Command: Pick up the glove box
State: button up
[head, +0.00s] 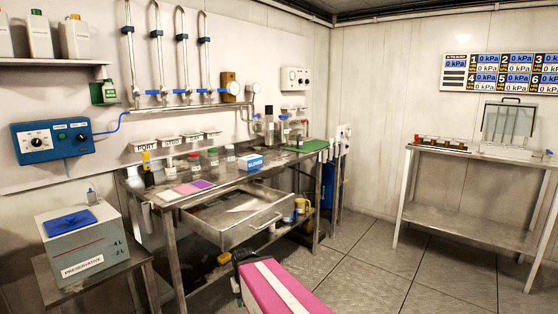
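The glove box (250,162) is a small blue and white carton with lettering on its front. It rests on the top of the metal workbench (228,178), right of the middle of the bench and near its front edge. Its front, top and one side show, and nothing covers it.
Several small jars stand left of the glove box, with a pink and purple pad (194,187) at the bench's left end. A green mat (307,146) lies to its right. Below, a metal drawer (246,228) juts out. The tiled floor (380,270) at right is clear.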

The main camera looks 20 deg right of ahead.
aim_at(248, 163)
jog(key=i+l+z, duration=0.1)
jog(key=l, duration=0.25)
jog(key=i+l, duration=0.2)
jog(key=l, duration=0.15)
jog(key=i+l+z, duration=0.15)
jog(key=l, duration=0.2)
jog(key=i+l+z, duration=0.1)
jog(key=l, duration=0.2)
jog(key=i+l+u, duration=0.2)
jog(key=l, duration=0.15)
jog(key=i+l+u, duration=0.25)
jog(key=l, duration=0.15)
jog(key=k, duration=0.05)
